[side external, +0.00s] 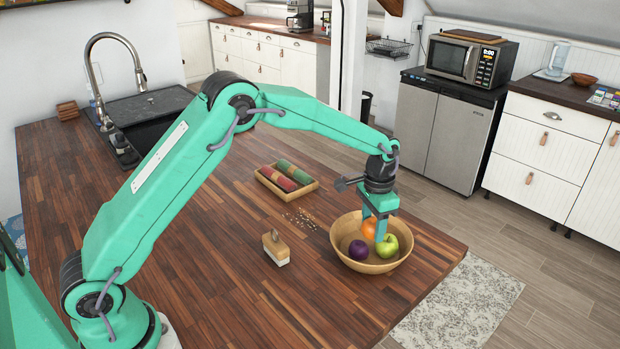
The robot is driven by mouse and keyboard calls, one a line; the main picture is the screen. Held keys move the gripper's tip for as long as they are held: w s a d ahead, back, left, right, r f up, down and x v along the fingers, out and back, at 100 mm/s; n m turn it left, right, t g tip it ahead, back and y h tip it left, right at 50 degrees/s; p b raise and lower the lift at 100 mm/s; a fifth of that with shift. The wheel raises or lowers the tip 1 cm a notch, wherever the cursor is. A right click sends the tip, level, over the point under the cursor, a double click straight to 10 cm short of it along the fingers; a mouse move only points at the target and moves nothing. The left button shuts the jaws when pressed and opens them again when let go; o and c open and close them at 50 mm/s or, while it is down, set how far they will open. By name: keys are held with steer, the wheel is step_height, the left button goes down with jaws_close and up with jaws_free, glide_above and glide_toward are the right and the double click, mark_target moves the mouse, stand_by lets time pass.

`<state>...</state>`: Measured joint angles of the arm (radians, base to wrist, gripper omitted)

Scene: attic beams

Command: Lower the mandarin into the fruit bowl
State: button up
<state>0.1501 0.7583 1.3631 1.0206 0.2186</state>
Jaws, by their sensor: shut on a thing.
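The wooden fruit bowl (346,235) stands near the right end of the wooden counter. A purple fruit (358,250) and a green apple (387,246) lie in it. The orange mandarin (368,229) shows at the bowl, behind and beside my gripper's fingers. My gripper (376,231) points down into the bowl and is shut on the mandarin. The fingers hide part of the mandarin, and I cannot tell whether it touches the bowl or the other fruit.
A small tray (262,179) with red and green items lies behind the bowl to the left. A wooden-handled brush (275,248) and scattered crumbs (300,219) lie left of the bowl. The counter's right edge (447,265) is close. The front of the counter is clear.

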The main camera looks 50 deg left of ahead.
mark_target(373, 221)
steer(key=shift+f, duration=0.4)
stand_by(0.9)
steer(key=o, duration=1.1)
steer(key=shift+r, duration=3.95)
